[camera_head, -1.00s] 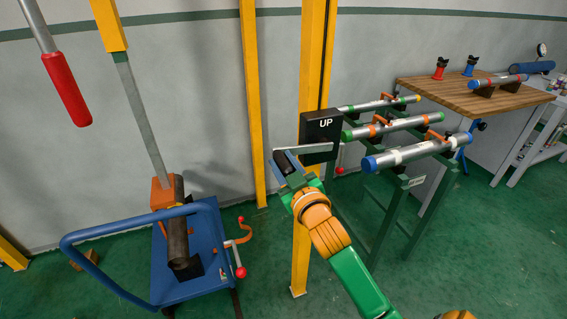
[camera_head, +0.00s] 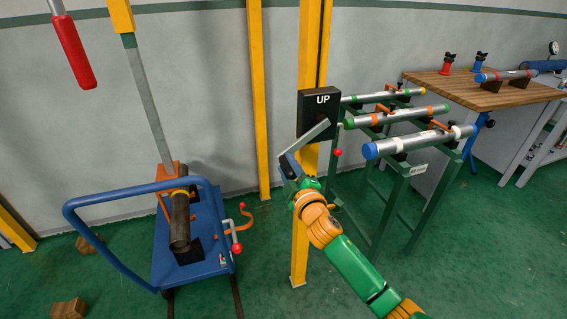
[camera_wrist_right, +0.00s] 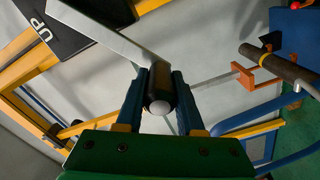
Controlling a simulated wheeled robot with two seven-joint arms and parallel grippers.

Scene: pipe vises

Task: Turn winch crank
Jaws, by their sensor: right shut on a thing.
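The winch is a black box (camera_head: 318,100) marked "UP" on a yellow post. Its flat grey crank arm (camera_head: 312,137) slants down to the left from the box. My right gripper (camera_head: 289,163) is shut on the dark crank handle at the arm's lower end. In the right wrist view, the black handle (camera_wrist_right: 160,90) with its round pale end sits between the two blue fingers. The grey crank arm (camera_wrist_right: 105,33) runs from it up to the black box (camera_wrist_right: 75,30). My left gripper is not in view.
A blue cart (camera_head: 205,262) with a dark pipe (camera_head: 180,222) stands to the left. A green rack (camera_head: 417,200) with several grey pipes stands right of the post. A red handle (camera_head: 73,52) hangs at upper left. A wooden bench (camera_head: 470,92) is at the back right.

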